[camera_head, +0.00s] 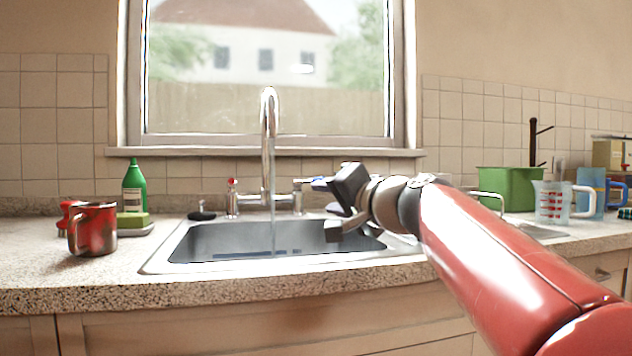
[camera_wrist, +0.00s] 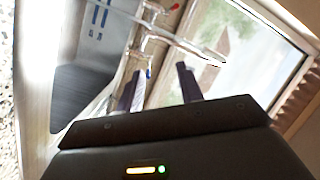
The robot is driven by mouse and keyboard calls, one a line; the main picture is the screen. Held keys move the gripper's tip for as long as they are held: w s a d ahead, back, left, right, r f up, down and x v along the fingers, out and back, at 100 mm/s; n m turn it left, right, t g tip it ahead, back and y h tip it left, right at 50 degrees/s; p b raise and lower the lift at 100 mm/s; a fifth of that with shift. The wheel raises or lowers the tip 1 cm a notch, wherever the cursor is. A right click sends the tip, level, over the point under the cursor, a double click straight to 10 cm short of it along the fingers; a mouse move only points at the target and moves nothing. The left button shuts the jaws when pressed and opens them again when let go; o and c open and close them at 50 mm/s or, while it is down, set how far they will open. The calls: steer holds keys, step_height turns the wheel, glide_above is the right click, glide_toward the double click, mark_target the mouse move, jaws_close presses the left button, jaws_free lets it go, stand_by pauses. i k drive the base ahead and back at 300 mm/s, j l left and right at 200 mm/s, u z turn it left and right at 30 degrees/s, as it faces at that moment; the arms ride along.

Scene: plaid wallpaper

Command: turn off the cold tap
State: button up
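The chrome faucet (camera_head: 268,150) stands behind the sink, with a thin stream of water (camera_head: 272,236) falling from its spout. The cold tap (camera_head: 318,183), marked blue, is on the faucet's right side. The red-marked hot tap (camera_head: 232,186) is on the left. My gripper (camera_head: 333,208) is open and empty, in front of and just right of the cold tap. In the wrist view, the blue end of the cold tap (camera_wrist: 148,73) shows between the tips of my two spread fingers (camera_wrist: 158,70). I cannot tell whether they touch it.
The sink basin (camera_head: 200,243) lies below. A red mug (camera_head: 93,230), a green bottle (camera_head: 133,187) and a sponge (camera_head: 133,220) stand left. A green box (camera_head: 511,186) and a measuring jug (camera_head: 552,202) stand right. The window (camera_head: 270,110) is behind the faucet.

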mark_target(298, 183)
steer(key=i, duration=0.9)
